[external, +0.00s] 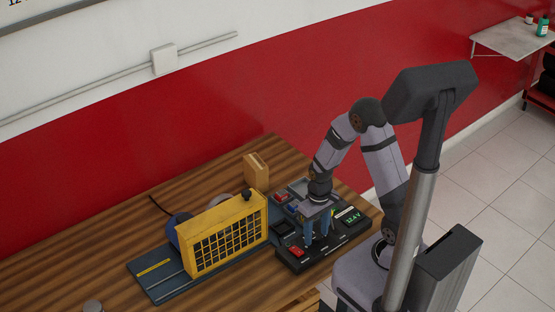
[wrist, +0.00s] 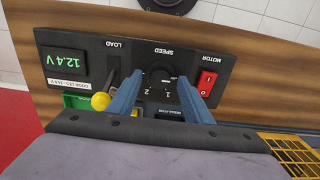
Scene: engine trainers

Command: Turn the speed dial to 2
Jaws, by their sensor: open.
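The black speed dial (wrist: 160,73) sits under the word SPEED on the black control panel (wrist: 135,48), which appears upside down in the wrist view. Digits 1 and 2 show near the dial's lower side; its pointer is too dark to read. My gripper (wrist: 161,78) is open, with one blue finger on each side of the dial. I cannot tell whether the fingers touch it. In the external view my gripper (external: 319,236) points down over the panel (external: 322,258), and the dial is hidden by the fingers.
Close to the fingers are the red motor switch (wrist: 207,82) and the load lever's yellow knob (wrist: 100,102). A 12.4 V display (wrist: 65,64) is at the panel's end. A yellow grille guard (external: 228,233) stands left of the panel on the wooden table (external: 235,290).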

